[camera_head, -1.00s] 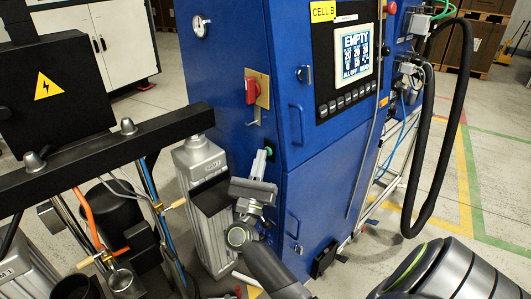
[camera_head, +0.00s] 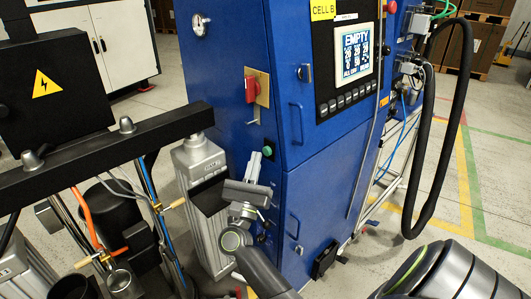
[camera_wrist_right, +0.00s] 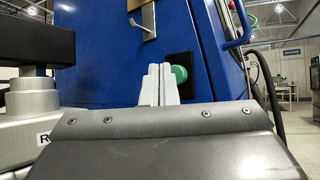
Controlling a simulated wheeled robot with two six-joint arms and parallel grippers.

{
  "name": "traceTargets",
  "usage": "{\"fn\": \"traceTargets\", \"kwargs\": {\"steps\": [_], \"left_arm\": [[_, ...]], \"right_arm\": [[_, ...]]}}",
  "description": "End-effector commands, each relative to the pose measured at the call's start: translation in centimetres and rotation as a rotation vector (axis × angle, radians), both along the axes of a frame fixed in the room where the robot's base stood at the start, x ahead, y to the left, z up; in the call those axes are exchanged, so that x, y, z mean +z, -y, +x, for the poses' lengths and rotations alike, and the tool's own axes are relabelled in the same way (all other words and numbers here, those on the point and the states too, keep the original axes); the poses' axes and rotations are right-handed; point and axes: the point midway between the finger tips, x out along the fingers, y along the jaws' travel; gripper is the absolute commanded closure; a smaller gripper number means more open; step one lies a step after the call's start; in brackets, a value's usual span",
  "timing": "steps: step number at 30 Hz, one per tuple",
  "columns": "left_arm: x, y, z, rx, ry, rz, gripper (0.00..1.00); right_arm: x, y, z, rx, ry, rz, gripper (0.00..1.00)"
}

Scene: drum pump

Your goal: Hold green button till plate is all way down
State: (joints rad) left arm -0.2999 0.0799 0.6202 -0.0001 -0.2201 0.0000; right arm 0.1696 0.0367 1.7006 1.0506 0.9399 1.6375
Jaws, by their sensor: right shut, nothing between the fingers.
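I see no clear contact. The black crossbar (camera_head: 75,165) spans the left side above the drum area. I cannot pick out the plate. My left gripper is out of view.
The display (camera_head: 357,53) reads EMPTY. A grey ribbed post (camera_head: 205,205) stands close left of my right gripper. A black hose (camera_head: 452,130) hangs at the right, with open floor beyond.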

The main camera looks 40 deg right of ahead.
Motion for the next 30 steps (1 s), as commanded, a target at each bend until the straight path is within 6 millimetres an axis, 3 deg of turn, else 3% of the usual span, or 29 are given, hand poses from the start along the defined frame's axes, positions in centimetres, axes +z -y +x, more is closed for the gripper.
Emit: {"fn": "traceTargets", "kwargs": {"steps": [5,18,30], "left_arm": [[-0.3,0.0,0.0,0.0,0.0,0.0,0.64],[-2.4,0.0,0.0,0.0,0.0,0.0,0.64],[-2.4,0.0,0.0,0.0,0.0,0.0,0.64]], "right_arm": [[-0.1,-0.5,0.0,0.001,0.001,0.0,1.0],[-0.2,-4.6,-0.4,0.001,0.002,0.003,1.0],[0.0,-5.0,-0.4,0.0,0.001,-0.001,1.0]]}}
